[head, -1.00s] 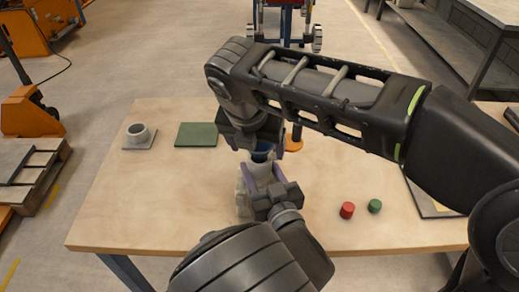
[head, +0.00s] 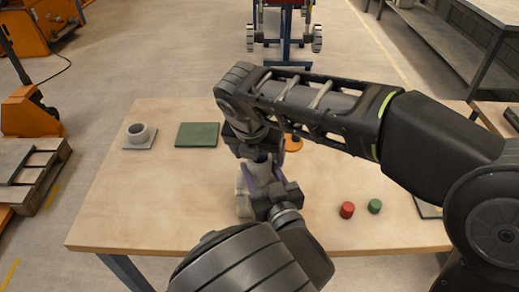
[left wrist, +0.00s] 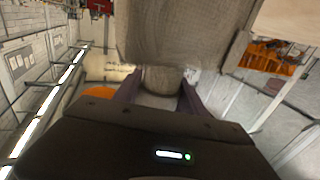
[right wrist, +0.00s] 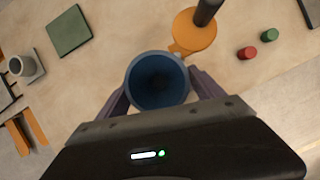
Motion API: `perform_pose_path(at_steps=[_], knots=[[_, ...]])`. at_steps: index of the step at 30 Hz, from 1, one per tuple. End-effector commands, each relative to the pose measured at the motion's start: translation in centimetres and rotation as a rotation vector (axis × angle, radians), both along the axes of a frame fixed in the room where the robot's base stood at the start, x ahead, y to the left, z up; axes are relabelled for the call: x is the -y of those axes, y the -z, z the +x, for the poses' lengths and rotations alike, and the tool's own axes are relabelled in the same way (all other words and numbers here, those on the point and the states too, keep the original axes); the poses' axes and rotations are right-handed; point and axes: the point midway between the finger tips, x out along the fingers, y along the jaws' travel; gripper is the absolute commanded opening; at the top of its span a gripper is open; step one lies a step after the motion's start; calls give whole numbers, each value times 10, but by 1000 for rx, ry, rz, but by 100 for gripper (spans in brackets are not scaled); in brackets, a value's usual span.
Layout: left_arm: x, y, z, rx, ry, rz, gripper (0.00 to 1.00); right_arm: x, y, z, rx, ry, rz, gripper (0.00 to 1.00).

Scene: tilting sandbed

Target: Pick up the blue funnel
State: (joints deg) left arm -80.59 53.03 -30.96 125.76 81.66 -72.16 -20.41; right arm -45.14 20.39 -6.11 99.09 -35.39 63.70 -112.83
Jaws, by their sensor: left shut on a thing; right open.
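The blue funnel (right wrist: 158,80) shows its round, wide mouth in the right wrist view, between the fingers of my open right gripper (right wrist: 160,92). Whether the fingers touch it I cannot tell. In the head view my right gripper (head: 260,158) points down over it and hides most of it. My left gripper (head: 263,182) is shut on a pale, rounded vessel (head: 259,174) just below the funnel. The left wrist view shows this pale vessel (left wrist: 160,79) between the left fingers.
A grey cup on a square pad (head: 139,136) and a green mat (head: 197,134) lie at the left of the table. A red cylinder (head: 347,210) and a green cylinder (head: 375,206) stand at the right. The table's left front is clear.

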Motion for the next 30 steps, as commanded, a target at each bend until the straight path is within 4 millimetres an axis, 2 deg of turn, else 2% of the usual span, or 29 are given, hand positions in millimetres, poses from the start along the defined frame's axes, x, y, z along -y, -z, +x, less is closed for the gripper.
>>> perform_pose_path(at_steps=[11,30], knots=[[0,-1,0,2,0,0,0,0,0,0,0,0,0,76],[0,-1,0,2,0,0,0,0,0,0,0,0,0,24]])
